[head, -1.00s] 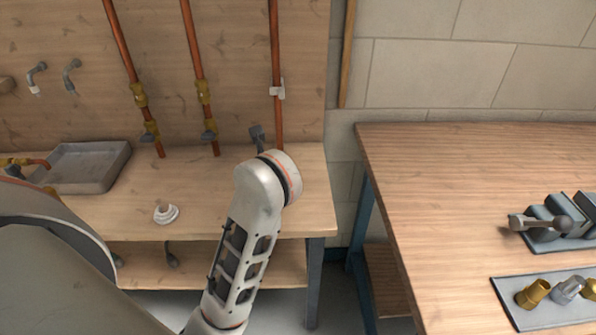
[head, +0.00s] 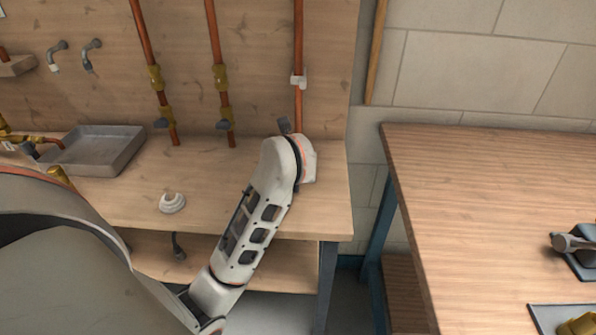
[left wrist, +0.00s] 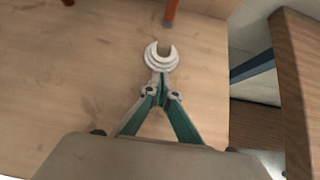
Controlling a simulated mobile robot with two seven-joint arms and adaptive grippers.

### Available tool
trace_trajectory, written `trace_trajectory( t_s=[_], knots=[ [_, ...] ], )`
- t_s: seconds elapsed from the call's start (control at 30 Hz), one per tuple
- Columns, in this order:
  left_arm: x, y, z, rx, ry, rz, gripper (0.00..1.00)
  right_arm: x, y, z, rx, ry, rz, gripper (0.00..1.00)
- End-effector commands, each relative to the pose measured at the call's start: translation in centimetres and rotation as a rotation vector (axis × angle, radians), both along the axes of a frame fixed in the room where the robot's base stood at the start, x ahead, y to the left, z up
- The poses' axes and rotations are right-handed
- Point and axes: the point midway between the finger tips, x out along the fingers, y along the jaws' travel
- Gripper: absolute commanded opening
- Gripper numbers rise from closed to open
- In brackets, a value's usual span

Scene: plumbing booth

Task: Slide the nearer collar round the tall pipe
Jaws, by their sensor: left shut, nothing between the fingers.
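A white open-sided collar (left wrist: 161,55) lies ahead of my left gripper in the left wrist view. My left gripper (left wrist: 160,84) is shut and empty, its tips close to the collar's near edge; I cannot tell whether they touch. A copper pipe (left wrist: 171,8) stands beyond the collar, apart from it. In the head view the tall pipe (head: 299,45) at the right runs down behind my arm, which hides its foot and my gripper. Another white collar (head: 172,203) lies on the bench further left. My right gripper is not in view.
Two copper pipes (head: 214,45) with brass valves (head: 221,77) stand left of the tall pipe. A grey tray (head: 103,158) sits at the bench's left. A second wooden bench (head: 480,200) stands to the right across a gap. The left bench (head: 130,205) is bare around its collar.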

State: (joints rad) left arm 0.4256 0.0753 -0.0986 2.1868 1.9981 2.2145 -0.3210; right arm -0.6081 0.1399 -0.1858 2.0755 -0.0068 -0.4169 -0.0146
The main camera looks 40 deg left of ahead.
Motion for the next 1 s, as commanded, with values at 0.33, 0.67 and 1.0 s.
trace_trajectory(
  t_s=[0.33, 0.67, 1.0],
  knots=[
    [1.0, 0.6, 0.0, 0.0, 0.0, 0.0, 0.0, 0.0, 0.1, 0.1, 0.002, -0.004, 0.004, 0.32],
    [2.4, 1.5, -0.2, -0.001, 0.002, 0.003, 0.0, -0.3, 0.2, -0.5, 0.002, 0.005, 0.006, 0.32],
    [8.0, 4.9, -0.3, -0.001, 0.004, 0.002, 0.0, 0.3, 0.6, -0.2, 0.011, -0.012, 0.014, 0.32]
  ],
)
